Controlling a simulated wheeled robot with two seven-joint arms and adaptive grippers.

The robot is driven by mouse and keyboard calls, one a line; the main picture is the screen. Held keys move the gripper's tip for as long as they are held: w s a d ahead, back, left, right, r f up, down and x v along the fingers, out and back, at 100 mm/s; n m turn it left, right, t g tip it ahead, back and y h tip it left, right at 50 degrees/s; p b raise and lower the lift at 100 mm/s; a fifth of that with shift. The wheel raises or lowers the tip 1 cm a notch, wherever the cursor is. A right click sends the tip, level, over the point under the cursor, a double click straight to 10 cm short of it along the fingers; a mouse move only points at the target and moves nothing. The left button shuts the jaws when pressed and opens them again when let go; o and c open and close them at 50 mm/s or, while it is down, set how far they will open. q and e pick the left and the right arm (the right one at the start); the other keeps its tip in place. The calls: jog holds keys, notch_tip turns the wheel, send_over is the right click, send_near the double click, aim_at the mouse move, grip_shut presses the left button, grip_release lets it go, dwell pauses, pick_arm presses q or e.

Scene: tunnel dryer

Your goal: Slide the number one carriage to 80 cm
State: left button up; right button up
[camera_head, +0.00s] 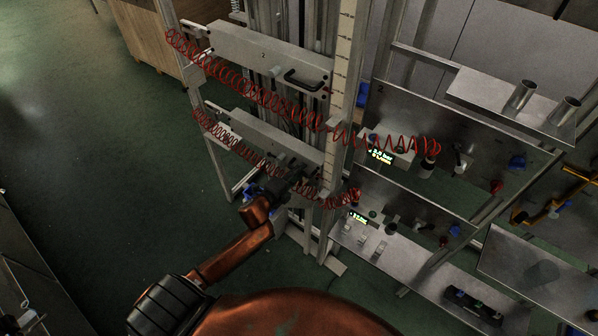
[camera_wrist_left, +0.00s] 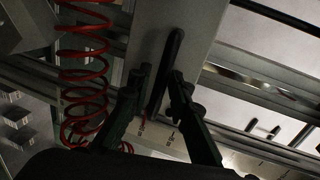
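The lower carriage (camera_head: 262,139) is a grey horizontal plate on the upright rails, below an upper carriage (camera_head: 262,55) marked 2. A number on the lower one is not legible. A pale scale strip (camera_head: 343,62) runs down the post beside them; its figures are too small to read. My left gripper (camera_head: 287,181) is at the right end of the lower carriage. In the left wrist view its fingers (camera_wrist_left: 160,76) lie on either side of a black bar handle (camera_wrist_left: 173,48); whether they press on it is unclear. My right gripper is not in view.
Red coiled hoses (camera_head: 262,95) hang across both carriages, close to my left gripper. Metal panels with lit displays (camera_head: 380,156) and shelves with metal cups (camera_head: 521,95) stand to the right. The green floor (camera_head: 110,170) at left is clear.

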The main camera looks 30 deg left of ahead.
pick_arm(q)
grip_shut()
dwell(0.3)
notch_tip(320, 180, down, 11)
jog(key=b, duration=0.5)
jog(key=shift+s+b, duration=0.15)
jog(key=shift+b, duration=0.2)
jog(key=shift+f, duration=0.1)
grip_release()
jog(key=o, duration=0.3)
jog(key=shift+r, duration=0.3)
